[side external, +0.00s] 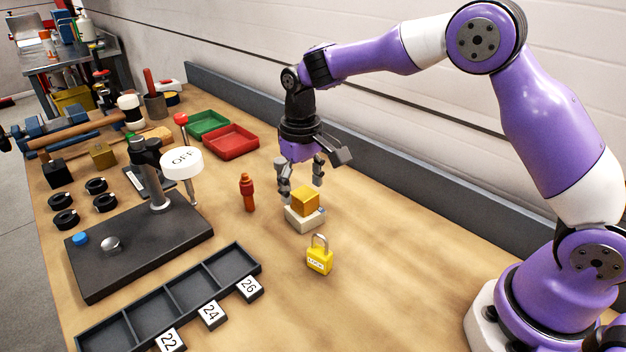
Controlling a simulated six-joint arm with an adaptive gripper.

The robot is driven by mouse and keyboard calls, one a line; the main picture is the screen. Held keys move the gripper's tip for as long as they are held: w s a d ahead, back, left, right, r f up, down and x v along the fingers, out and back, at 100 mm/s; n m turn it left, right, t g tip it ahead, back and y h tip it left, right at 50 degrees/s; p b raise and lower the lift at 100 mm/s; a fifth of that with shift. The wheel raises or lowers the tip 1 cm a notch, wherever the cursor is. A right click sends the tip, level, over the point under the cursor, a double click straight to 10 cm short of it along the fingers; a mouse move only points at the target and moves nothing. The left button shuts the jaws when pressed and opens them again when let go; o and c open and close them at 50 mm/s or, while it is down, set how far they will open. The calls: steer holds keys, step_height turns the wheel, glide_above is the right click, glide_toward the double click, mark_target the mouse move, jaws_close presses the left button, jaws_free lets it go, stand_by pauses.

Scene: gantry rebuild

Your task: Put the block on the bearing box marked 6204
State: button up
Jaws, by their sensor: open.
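An orange-yellow block (305,201) sits on top of a small white box (303,221), near the middle of the bench. The box looks like a bearing box, but no 6204 marking can be read on it from this side. My gripper (301,188) points down just above the block. Its fingers are open, one to the left of the block and one to the right and behind it. I cannot tell whether either finger touches the block.
A yellow padlock (320,259) stands just in front of the box and a red-orange bottle-like piece (247,192) to its left. A divided tray (190,290) with number tags and a black stand plate (140,250) lie front left. Red (231,142) and green (207,125) trays lie behind. The right bench is clear.

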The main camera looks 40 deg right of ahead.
mark_target(303, 192)
step_height(303, 192, up, 10)
steer(key=s+d+r+t, duration=0.3)
steer(key=s+r, duration=0.2)
steer(key=s, duration=0.5)
steer(key=s+d+f+t, duration=0.1)
steer(key=s+f+t, duration=0.1)
steer(key=s, duration=0.7)
steer(key=shift+s+d+f+t, duration=0.15)
steer(key=shift+d+f+t, duration=0.15)
steer(key=shift+f, duration=0.4)
